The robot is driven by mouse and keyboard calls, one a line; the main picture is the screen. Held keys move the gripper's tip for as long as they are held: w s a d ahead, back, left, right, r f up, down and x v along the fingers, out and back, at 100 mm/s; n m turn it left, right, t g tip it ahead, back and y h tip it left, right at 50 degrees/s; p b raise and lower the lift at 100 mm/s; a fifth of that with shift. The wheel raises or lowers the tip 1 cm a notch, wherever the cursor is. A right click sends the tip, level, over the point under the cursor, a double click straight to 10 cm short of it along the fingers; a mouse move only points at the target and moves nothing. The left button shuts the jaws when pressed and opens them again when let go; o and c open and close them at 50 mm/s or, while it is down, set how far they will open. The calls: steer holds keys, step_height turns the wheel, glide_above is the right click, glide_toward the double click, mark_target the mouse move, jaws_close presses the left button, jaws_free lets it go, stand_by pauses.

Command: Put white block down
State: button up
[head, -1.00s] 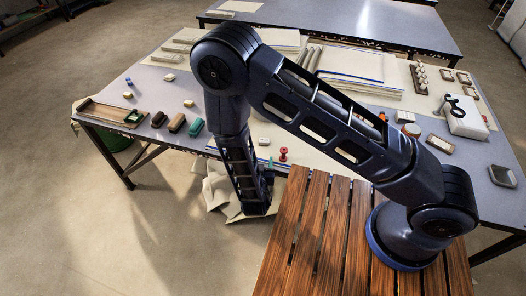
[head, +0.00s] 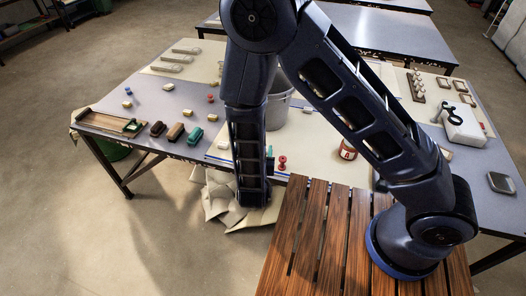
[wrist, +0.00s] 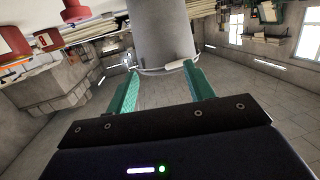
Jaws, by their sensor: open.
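My gripper (wrist: 160,70) shows in the wrist view with its two teal fingers apart and nothing held between them. In the head view a teal finger (head: 270,164) shows beside my lower arm, at the table's front edge. Several small pale blocks lie on the table, including one at the left (head: 127,104), one farther back (head: 168,87) and one near the middle (head: 194,110). I cannot tell which of them is the white block. A grey bucket (head: 279,108) stands on the table, partly behind my arm. It also shows beyond my fingertips in the wrist view (wrist: 160,30).
Brushes (head: 175,131) and a wooden tray (head: 100,121) lie at the left. Crumpled cloth (head: 218,199) is below the front edge. A slatted wooden surface (head: 310,235) is at the lower right.

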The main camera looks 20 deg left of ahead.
steer(key=s+a+f+n+g+y, duration=0.1)
steer(key=a+f+n+g, duration=0.1)
steer(key=a+n+g, duration=0.45)
steer(key=s+a+f+n+g+y, duration=0.1)
steer(key=a+f+n+g, duration=0.25)
steer(key=a+g, duration=0.65)
steer(key=w+d+r+n+t+h, duration=0.1)
steer(key=w+d+r+n+h, duration=0.8)
steer(key=w, duration=0.5)
steer(key=shift+m, duration=0.5)
steer(key=shift+s+a+x, duration=0.1)
steer(key=shift+a+x, duration=0.05)
steer(key=shift+x, duration=2.35)
steer(key=shift+s+a+x, duration=0.1)
steer(key=shift+a+x, duration=0.1)
steer(key=shift+x, duration=2.35)
steer(key=shift+s+a+x, duration=0.1)
steer(key=shift+a+x, duration=0.05)
steer(key=shift+x, duration=2.35)
steer(key=shift+f, duration=0.2)
steer(key=c, duration=1.1)
steer(key=shift+c, duration=0.2)
